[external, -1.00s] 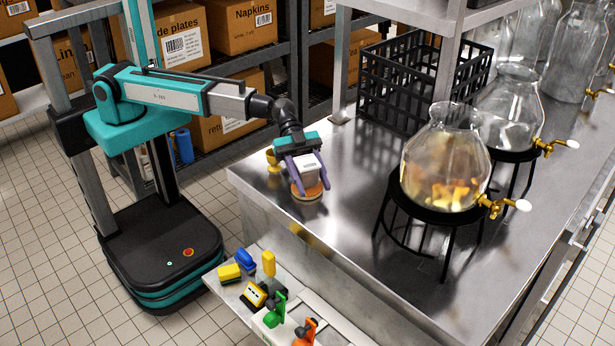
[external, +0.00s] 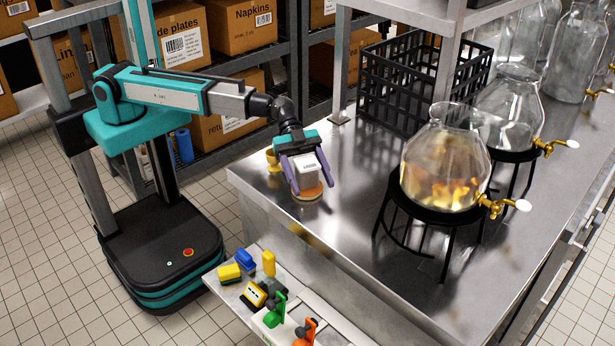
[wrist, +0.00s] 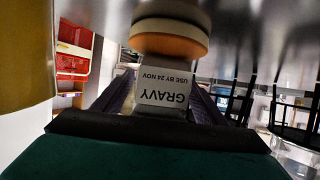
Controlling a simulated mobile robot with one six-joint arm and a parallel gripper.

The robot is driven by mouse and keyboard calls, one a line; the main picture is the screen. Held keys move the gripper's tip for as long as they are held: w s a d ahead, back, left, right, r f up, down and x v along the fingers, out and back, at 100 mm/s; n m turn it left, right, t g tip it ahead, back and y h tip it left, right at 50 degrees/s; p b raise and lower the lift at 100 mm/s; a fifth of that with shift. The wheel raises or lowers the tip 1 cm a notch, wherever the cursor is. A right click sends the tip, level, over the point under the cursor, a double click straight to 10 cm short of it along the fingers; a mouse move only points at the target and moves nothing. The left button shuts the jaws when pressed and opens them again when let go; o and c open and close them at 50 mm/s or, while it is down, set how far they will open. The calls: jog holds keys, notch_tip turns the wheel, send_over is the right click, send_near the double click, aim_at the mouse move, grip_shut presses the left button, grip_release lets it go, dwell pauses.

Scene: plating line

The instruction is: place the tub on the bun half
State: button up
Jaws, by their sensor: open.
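The tub (external: 305,172) is a small pale container with a white label. It appears to rest upright on the round orange-tan bun half (external: 309,193) at the counter's near-left corner. In the wrist view the tub's label (wrist: 163,92) reads GRAVY, USE BY 24 NOV, upside down, with the bun half (wrist: 168,44) against its far end. My gripper (external: 307,182) is open, with one purple finger on each side of the tub. A gap shows between the right finger and the tub; contact at the left finger is unclear.
A gold cup (external: 273,160) stands close to the left of my gripper. A black crate (external: 420,85) and a glass dispenser (external: 446,160) on a black stand are further right. Bare steel counter (external: 350,210) lies between. A low shelf with coloured items (external: 262,292) is in front.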

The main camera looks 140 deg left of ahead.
jog(key=b+v, duration=0.2)
jog(key=v, duration=0.9)
jog(key=shift+s, duration=0.25)
jog(key=shift+r, duration=0.15)
